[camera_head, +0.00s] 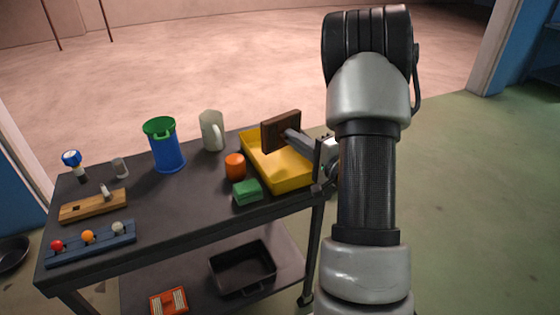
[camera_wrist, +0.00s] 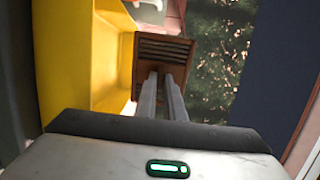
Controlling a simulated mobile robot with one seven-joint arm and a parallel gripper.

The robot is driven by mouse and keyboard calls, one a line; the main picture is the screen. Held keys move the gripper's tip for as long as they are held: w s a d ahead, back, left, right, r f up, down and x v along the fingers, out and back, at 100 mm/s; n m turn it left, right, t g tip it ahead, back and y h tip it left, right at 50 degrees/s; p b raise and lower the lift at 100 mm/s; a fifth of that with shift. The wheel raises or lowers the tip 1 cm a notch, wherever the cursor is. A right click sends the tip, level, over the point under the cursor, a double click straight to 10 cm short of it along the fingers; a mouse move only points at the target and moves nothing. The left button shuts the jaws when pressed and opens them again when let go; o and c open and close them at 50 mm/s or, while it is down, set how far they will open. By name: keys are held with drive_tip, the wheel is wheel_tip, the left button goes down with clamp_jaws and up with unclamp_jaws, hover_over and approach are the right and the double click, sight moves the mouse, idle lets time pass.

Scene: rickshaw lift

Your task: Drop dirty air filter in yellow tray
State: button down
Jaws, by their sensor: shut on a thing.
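The dirty air filter (camera_head: 279,130), a brown slatted block, is held upright above the yellow tray (camera_head: 287,176) in the head view. My gripper (camera_head: 292,138) reaches in from the right and is shut on the filter's near side. In the wrist view, the two fingers (camera_wrist: 161,88) hold the filter (camera_wrist: 164,57), with its dark slats showing. The yellow tray (camera_wrist: 75,60) fills the left of that view. The tray stands at the right end of the dark table; its visible floor looks empty, and part of it is hidden behind the filter and my gripper.
On the dark table (camera_head: 200,187) stand an orange cup (camera_head: 235,166), a green block (camera_head: 247,191), a pale pitcher (camera_head: 212,130) and a blue bin (camera_head: 165,147). An orange-framed filter (camera_head: 169,301) and black pan (camera_head: 242,267) are on the lower shelf.

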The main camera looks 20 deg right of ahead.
drive_tip(key=c, duration=1.8)
unclamp_jaws()
drive_tip(key=shift+o, duration=0.2)
drive_tip(key=v, duration=1.7)
drive_tip(key=shift+s, duration=0.2)
drive_tip(key=shift+f, duration=0.1)
